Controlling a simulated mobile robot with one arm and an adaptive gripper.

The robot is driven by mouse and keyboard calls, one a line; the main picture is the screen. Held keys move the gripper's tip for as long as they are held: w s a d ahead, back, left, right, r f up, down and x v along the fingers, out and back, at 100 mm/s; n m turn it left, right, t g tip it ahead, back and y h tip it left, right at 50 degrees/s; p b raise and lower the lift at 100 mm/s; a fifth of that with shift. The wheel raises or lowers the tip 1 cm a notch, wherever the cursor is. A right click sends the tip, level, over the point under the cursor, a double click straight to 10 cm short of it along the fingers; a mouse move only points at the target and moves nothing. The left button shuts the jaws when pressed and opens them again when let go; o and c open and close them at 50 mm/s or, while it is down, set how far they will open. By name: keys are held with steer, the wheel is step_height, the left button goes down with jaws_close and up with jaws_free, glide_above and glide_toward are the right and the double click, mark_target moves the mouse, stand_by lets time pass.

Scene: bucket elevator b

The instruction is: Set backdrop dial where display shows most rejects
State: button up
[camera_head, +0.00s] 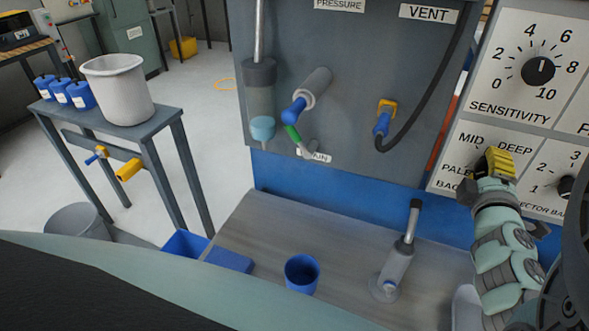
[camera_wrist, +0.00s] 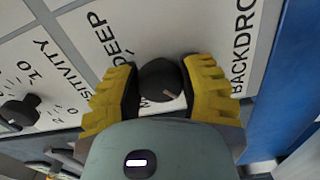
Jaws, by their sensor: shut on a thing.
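The backdrop dial (camera_wrist: 160,82) is a dark round knob on a white panel, between my gripper's yellow fingers in the wrist view. My gripper (camera_wrist: 159,88) is shut on it. The dial's pale pointer mark faces down and right in that view. DEEP is printed to its upper left and BACKDROP to its right; part of MID shows by the knob. In the head view my gripper (camera_head: 496,163) covers the dial, with MID, DEEP and PALE around it. No display showing rejects is in view.
The sensitivity dial (camera_head: 538,70) is above my gripper, and another dial (camera_head: 567,187) is to its right. A blue cup (camera_head: 302,273) and a metal tap-like fitting (camera_head: 396,262) stand on the grey ledge. A side table (camera_head: 118,132) holds a white bucket (camera_head: 119,90).

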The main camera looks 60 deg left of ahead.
steer(key=shift+f+n, duration=0.1)
steer(key=shift+n, duration=0.5)
steer(key=o, duration=1.2)
steer(key=v, duration=0.7)
steer(key=shift+s+d, duration=0.2)
